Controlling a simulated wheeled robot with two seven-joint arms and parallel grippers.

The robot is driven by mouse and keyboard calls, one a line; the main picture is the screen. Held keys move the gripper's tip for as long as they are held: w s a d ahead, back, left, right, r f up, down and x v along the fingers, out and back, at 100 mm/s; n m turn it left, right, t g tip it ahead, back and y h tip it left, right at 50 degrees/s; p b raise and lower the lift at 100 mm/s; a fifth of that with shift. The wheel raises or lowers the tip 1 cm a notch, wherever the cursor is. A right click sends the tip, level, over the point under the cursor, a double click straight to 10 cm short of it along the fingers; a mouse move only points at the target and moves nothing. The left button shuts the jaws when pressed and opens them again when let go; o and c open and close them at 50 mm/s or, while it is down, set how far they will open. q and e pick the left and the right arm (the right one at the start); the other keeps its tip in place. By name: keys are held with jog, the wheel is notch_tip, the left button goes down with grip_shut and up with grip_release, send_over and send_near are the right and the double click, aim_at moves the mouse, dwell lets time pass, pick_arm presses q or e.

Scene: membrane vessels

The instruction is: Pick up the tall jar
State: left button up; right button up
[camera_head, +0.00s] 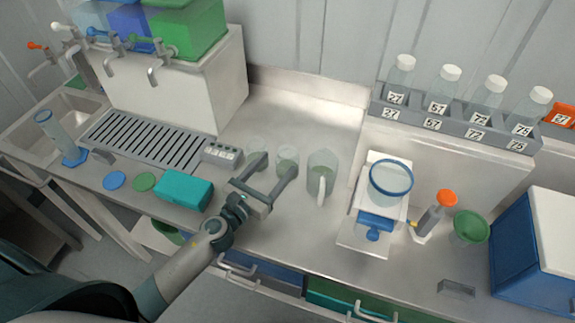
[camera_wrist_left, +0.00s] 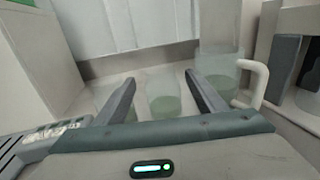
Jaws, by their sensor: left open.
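Three clear vessels with greenish bottoms stand in a row on the steel counter: a left jar (camera_head: 257,158), a middle jar (camera_head: 287,156) and a taller jug with a white handle (camera_head: 322,160). Which one is the tall jar is not plain. My left gripper (camera_head: 273,167) is open and empty, in front of the two jars. In the left wrist view, the middle jar (camera_wrist_left: 163,95) shows between the fingers (camera_wrist_left: 160,78), beyond the tips. The left jar is partly hidden by the left finger. The jug (camera_wrist_left: 218,60) stands right of the right finger.
A teal box (camera_head: 183,190) and a grey switch block (camera_head: 221,153) lie left of the gripper. A scale with a blue-rimmed bowl (camera_head: 390,184) stands to the right. A rack of labelled bottles (camera_head: 450,128) is at the back right. Counter behind the jars is clear.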

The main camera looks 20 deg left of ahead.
aim_at(281, 172)
pick_arm(q)
notch_tip(281, 172, down, 6)
jog(key=b, duration=0.2)
jog(key=shift+r+b, duration=0.25)
jog(key=shift+b, duration=0.05)
jog(key=shift+w+r+p, duration=0.15)
jog(key=shift+w+p, duration=0.15)
jog(key=shift+w, duration=0.05)
jog(key=shift+w+d, duration=0.2)
jog(key=shift+w, duration=0.2)
jog(key=shift+w+d, duration=0.1)
jog(key=shift+w, duration=0.4)
jog(key=shift+w+d+p, duration=0.15)
jog(key=shift+w+p, duration=0.25)
jog(key=shift+w, duration=0.15)
jog(key=shift+p+x, duration=0.4)
jog(key=shift+x, duration=1.5)
